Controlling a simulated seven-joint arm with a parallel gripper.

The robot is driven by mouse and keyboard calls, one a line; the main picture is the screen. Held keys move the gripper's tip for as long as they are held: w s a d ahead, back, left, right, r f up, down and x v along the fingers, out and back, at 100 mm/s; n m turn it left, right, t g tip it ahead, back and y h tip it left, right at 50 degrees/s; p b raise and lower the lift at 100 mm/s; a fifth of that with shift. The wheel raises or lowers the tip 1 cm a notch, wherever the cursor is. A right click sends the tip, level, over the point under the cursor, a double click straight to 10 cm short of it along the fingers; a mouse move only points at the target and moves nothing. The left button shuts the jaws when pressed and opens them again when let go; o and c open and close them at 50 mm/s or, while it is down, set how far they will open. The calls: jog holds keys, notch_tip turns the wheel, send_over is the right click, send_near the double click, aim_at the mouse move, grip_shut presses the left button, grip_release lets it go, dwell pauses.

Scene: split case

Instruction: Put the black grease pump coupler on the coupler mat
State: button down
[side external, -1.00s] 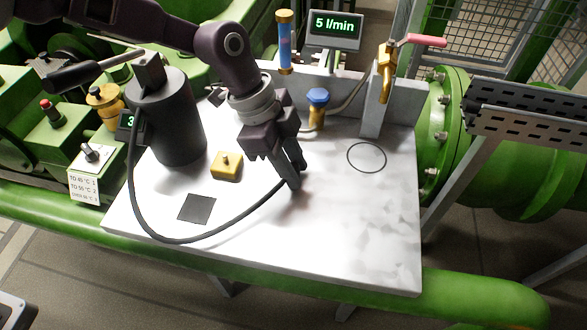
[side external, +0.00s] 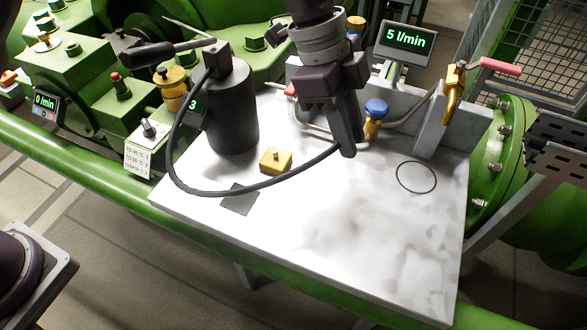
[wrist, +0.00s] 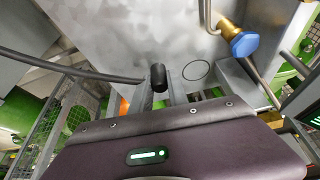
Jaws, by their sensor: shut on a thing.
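The black grease pump (side external: 233,112) stands upright at the back left of the white table. Its black hose (side external: 183,180) loops forward over the table and up to my gripper (side external: 348,150). My gripper is shut on the black coupler at the hose's end, which shows as a short dark cylinder (wrist: 158,77) between the fingers in the wrist view. In the side view the fingers mostly hide the coupler. My gripper appears to be above the table, right of the coupler mat. The coupler mat, a dark grey square (side external: 239,200), lies bare near the table's front left; the hose passes over its far edge.
A yellow block with a knob (side external: 276,160) sits between pump and mat. A blue-capped brass valve (side external: 375,115) and pipe stand behind my gripper. A brass tap with a red handle (side external: 453,90) is at the back right, near a drawn circle (side external: 416,177). The front right is clear.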

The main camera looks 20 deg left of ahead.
jog(key=s+a+m+g+y, duration=0.25)
jog(key=s+a+m, duration=0.25)
jog(key=a+m, duration=0.35)
jog(key=m+g+y, duration=0.2)
jog(key=m+y, duration=0.1)
jog(key=m, duration=0.7)
send_over(235, 205)
jog(key=w, duration=0.1)
jog(key=shift+h, duration=0.25)
notch_tip(235, 205, down, 10)
jog(key=shift+w+r, duration=0.15)
jog(key=shift+d, duration=0.1)
jog(key=shift+f, duration=0.2)
jog(key=c, duration=1.3)
grip_release()
jog(key=shift+r, duration=0.1)
jog(key=v, duration=1.2)
jog(key=shift+r, duration=0.2)
